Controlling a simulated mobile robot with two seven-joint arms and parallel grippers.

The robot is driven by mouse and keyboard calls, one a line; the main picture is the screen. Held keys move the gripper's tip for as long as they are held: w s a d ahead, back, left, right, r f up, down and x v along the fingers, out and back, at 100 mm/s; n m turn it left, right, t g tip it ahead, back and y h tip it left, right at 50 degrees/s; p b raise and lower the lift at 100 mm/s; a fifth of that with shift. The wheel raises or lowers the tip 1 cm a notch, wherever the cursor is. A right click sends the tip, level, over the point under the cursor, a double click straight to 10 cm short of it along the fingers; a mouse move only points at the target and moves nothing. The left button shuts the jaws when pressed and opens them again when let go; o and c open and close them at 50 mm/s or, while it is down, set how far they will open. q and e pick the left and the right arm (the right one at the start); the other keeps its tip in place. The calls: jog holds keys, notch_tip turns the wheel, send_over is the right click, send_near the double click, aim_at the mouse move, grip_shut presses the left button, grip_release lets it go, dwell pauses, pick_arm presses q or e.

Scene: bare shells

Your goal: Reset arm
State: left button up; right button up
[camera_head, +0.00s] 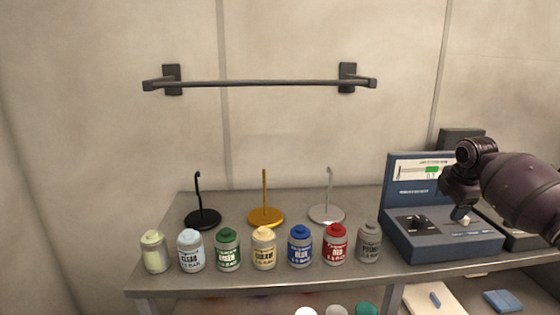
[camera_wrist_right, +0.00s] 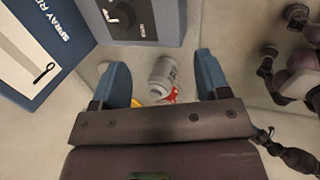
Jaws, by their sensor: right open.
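My right arm comes in from the right in the head view. Its gripper (camera_head: 462,213) is in front of the blue machine (camera_head: 440,240), over or close to its lower front panel; I cannot tell whether it touches. In the wrist view the two blue fingers of this gripper (camera_wrist_right: 162,60) stand wide apart. A grey bottle (camera_wrist_right: 162,72) shows in the gap between them, farther off and not held. The machine's panel with a dark knob (camera_wrist_right: 122,14) shows at the top. My left gripper does not show in either view.
A row of labelled bottles ends at the grey one (camera_head: 369,243) beside the machine. Behind stand black (camera_head: 203,220), gold (camera_head: 266,217) and silver (camera_head: 327,215) hook stands. A dark rail (camera_head: 260,83) is on the wall. A lower shelf holds papers (camera_head: 432,299).

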jog(key=w+a+r+m+t, duration=0.3)
jog(key=w+a+m+t, duration=0.25)
jog(key=a, duration=0.25)
jog(key=s+a+f+m+t+y, duration=0.3)
jog(key=s+a+f+m+t, duration=0.2)
jog(key=s+a+f, duration=0.7)
jog(key=s+d+f+m+g+h, duration=0.1)
jog(key=s+f+m, duration=0.1)
jog(key=s+f, duration=0.6)
jog(key=s+d+f+m+h, duration=0.1)
jog(key=s+f+m, duration=0.2)
jog(key=s+f, duration=0.5)
jog(key=s+d+f+m+g+h, duration=0.1)
jog(key=s+f, duration=0.8)
jog(key=s, duration=1.2)
jog(key=shift+s+m+g, duration=0.2)
jog(key=shift+m+g, duration=0.15)
jog(key=shift+m, duration=0.5)
